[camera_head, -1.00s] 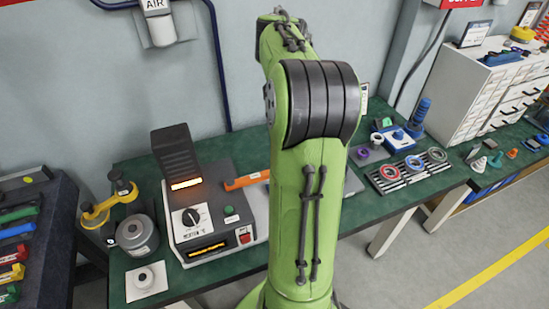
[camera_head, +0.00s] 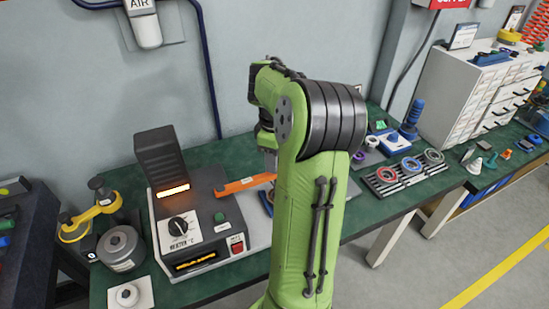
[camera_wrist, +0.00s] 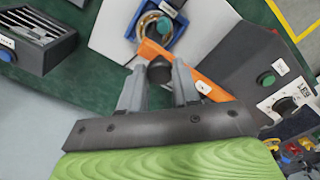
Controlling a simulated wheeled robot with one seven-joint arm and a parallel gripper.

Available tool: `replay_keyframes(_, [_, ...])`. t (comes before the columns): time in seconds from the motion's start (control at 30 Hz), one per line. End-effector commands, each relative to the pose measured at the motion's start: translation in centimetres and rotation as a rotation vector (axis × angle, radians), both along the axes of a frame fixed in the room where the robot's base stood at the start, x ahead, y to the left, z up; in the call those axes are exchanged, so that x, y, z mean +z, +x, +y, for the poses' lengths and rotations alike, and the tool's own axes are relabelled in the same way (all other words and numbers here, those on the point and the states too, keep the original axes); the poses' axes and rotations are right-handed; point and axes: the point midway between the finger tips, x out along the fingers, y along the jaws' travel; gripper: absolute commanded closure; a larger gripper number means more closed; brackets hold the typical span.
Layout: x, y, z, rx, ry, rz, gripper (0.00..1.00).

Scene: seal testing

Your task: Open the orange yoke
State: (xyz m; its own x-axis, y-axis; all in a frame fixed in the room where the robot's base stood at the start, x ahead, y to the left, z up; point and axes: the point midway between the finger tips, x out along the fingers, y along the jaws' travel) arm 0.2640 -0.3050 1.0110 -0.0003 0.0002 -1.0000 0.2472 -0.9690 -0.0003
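The orange yoke (camera_head: 247,184) shows in the head view as a flat orange bar beside the heater box, its right end hidden behind my arm. My gripper is hidden behind my arm in the head view.
The heater box (camera_head: 196,222) stands just left of the yoke. A blue fixture holding rings (camera_wrist: 158,28) lies just beyond the bar. A slotted rack with rings (camera_head: 405,173) is to the right. A yellow clamp (camera_head: 95,212) and grey cylinder (camera_head: 121,247) are at far left.

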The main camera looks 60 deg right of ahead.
Motion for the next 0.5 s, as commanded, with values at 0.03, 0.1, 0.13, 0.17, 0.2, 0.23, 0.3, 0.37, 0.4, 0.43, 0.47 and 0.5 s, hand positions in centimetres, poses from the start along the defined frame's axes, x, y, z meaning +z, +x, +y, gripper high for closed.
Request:
replay_keyframes(0.03, [0.01, 0.0, 0.0, 0.0, 0.0, 0.0, 0.79])
replay_keyframes(0.1, [0.01, 0.0, -0.01, 0.0, 0.0, 0.0, 0.89])
replay_keyframes(0.13, [0.02, 0.0, 0.0, 0.0, 0.0, 0.0, 0.94])
replay_keyframes(0.17, [0.02, 0.0, -0.01, 0.0, 0.0, 0.0, 0.98])
replay_keyframes(0.2, [0.02, 0.0, -0.01, 0.0, 0.0, 0.0, 1.0])
replay_keyframes(0.23, [0.02, 0.0, -0.01, 0.0, 0.0, 0.0, 1.0])
replay_keyframes(0.3, [0.02, 0.0, -0.01, 0.0, 0.0, 0.0, 1.0])
replay_keyframes(0.37, [0.03, 0.0, -0.01, 0.0, 0.0, 0.0, 1.0])
replay_keyframes(0.4, [0.04, 0.01, -0.01, 0.001, 0.0, 0.0, 1.0])
replay_keyframes(0.43, [0.05, 0.04, -0.02, 0.002, 0.0, 0.0, 1.0])
replay_keyframes(0.47, [0.07, 0.06, -0.04, 0.004, 0.0, 0.0, 1.0])
replay_keyframes(0.5, [0.11, 0.12, -0.06, 0.008, 0.0, 0.0, 1.0])
